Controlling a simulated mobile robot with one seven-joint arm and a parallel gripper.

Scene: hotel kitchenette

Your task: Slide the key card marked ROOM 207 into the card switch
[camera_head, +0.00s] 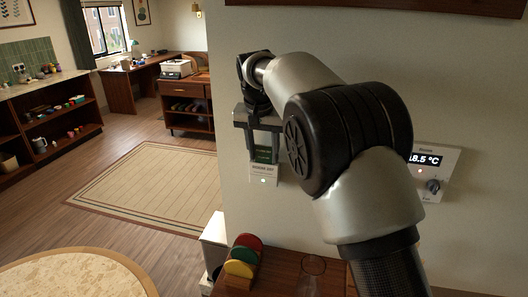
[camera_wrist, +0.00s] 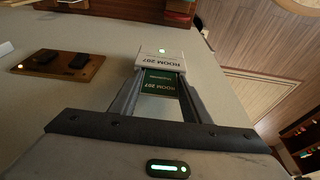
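In the head view the card (camera_head: 263,148) stands upright above the label. My gripper (camera_wrist: 162,76) has a finger along each side edge of the card and appears shut on it; it also shows in the head view (camera_head: 262,150).
A thermostat panel (camera_head: 436,172) with a knob is on the wall right of my arm. A wooden plate with dark switches (camera_wrist: 57,66) is left of the card switch in the wrist view. Below stand a rack of coloured discs (camera_head: 243,255) and a clear glass (camera_head: 313,267).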

